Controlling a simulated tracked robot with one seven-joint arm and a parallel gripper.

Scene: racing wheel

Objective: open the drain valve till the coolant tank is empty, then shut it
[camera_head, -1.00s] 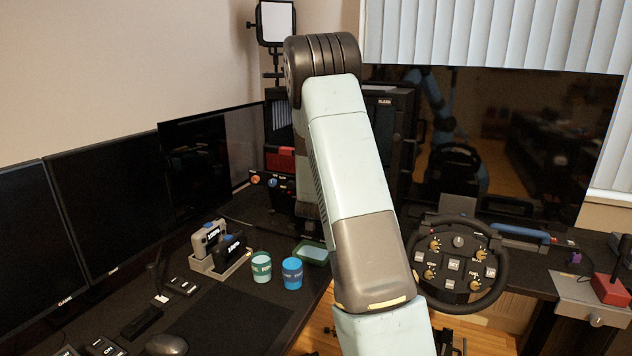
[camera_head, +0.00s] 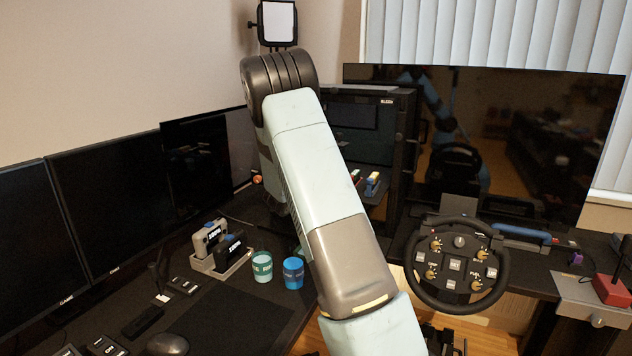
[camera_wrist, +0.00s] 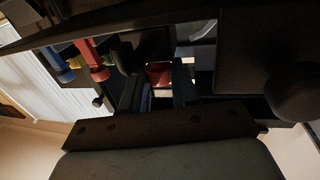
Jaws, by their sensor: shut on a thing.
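In the wrist view, my gripper (camera_wrist: 157,88) reaches in under a dark edge with its two dark fingers close together. It is shut on a small red part (camera_wrist: 158,73) between the fingertips, which looks like the drain valve's handle. The view is dark, so I cannot tell how far the valve is turned. In the head view, my arm covers my gripper and the valve. The open black computer case (camera_head: 398,150) stands behind my arm. I cannot make out the coolant tank or its level.
In the head view, a green cup (camera_head: 261,266) and a blue cup (camera_head: 293,272) stand on the desk. The steering wheel (camera_head: 457,265) is to the right.

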